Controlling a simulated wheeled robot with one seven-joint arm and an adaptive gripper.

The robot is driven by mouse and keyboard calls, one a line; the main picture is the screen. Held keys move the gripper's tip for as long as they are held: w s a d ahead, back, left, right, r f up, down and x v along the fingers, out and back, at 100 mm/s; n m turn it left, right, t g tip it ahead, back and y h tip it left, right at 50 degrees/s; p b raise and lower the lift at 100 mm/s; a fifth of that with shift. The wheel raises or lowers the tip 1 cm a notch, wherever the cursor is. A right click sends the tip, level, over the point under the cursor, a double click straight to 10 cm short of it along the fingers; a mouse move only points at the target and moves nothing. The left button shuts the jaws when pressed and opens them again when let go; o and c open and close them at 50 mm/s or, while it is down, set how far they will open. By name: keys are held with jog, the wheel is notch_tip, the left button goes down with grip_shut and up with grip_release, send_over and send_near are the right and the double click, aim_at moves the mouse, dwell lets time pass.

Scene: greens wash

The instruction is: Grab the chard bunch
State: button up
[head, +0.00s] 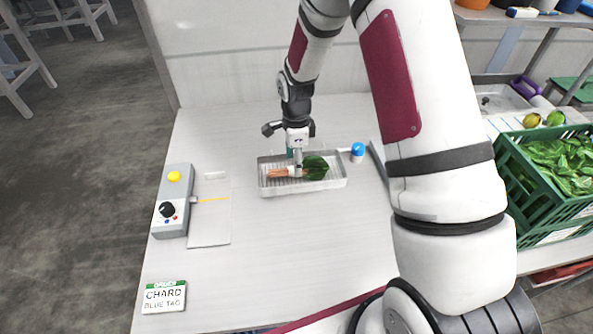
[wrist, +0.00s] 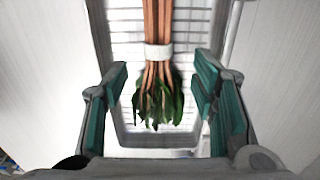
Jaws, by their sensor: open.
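The chard bunch (head: 315,168) lies in a shallow metal tray (head: 335,184) on the pale table. It has dark green leaves and orange-brown stems. In the wrist view the chard bunch (wrist: 158,50) has a white band around its stems, with the leaves nearest my gripper. My gripper (head: 297,166) is above the tray, over the bunch. In the wrist view my gripper (wrist: 160,95) is open, its green-padded fingers on either side of the leaves with gaps on both sides. Neither finger visibly touches the bunch.
A grey control box (head: 174,202) with a yellow button stands at left beside a flat plate (head: 209,224). A card reading "CHARD BLUE TAG" (head: 164,297) lies front left. A blue-capped item (head: 357,151) is right of the tray. A green crate (head: 540,190) of leafy greens stands at far right.

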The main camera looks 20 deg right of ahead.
jog(key=shift+s+f, duration=0.1)
jog(key=shift+f, duration=1.4)
grip_shut()
jog(key=shift+r, duration=0.15)
